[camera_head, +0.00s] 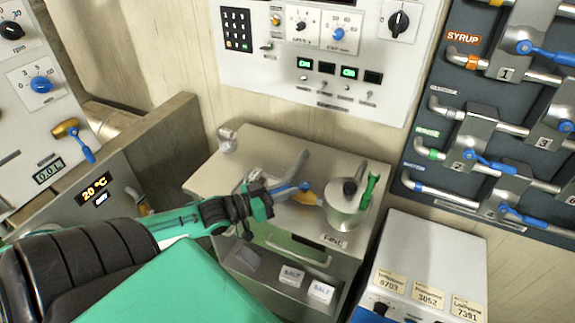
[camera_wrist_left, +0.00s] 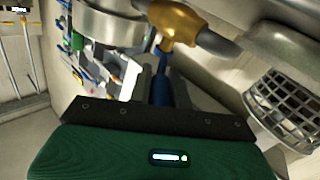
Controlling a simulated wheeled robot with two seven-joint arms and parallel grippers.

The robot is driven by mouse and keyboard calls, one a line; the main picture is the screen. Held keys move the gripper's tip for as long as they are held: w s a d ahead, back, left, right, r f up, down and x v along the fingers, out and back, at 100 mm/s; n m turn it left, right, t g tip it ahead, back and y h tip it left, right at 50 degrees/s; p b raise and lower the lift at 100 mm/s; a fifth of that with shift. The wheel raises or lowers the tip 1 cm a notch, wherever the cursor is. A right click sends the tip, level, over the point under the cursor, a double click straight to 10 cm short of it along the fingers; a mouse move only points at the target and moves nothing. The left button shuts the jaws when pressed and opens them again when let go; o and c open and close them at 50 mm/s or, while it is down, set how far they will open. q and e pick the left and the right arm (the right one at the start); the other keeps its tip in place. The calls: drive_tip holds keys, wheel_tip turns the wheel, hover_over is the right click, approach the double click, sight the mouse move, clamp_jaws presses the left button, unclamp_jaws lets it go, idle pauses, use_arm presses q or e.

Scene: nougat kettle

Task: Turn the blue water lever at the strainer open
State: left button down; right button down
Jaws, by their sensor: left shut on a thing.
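The blue water lever (camera_head: 290,188) runs from my left gripper to a brass valve body (camera_head: 306,197) beside a metal strainer pot (camera_head: 343,212). In the left wrist view the blue lever (camera_wrist_left: 161,82) comes down from the brass valve (camera_wrist_left: 180,24) to between the fingers. My left gripper (camera_head: 266,194) is shut on the lever's outer end, and the fingers hide that end. The metal pot (camera_wrist_left: 112,22) also shows at the top of the left wrist view. My right gripper is not in view.
A green handle (camera_head: 370,187) stands by the pot. A steel cabinet top (camera_head: 262,143) lies around and behind the lever. A wire basket (camera_wrist_left: 285,112) is at the right of the wrist view. Another brass valve (camera_head: 66,128) with a blue lever is at the left. Pipes with valves line the right wall panel.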

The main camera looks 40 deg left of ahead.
use_arm(q)
drive_tip(key=c, duration=1.3)
unclamp_jaws()
drive_tip(key=shift+s, duration=0.1)
drive_tip(key=shift+s+a+f, duration=0.1)
drive_tip(key=shift+s+a, duration=0.2)
drive_tip(key=shift+s, duration=0.25)
drive_tip(key=v, duration=1.2)
drive_tip(key=shift+s, duration=0.15)
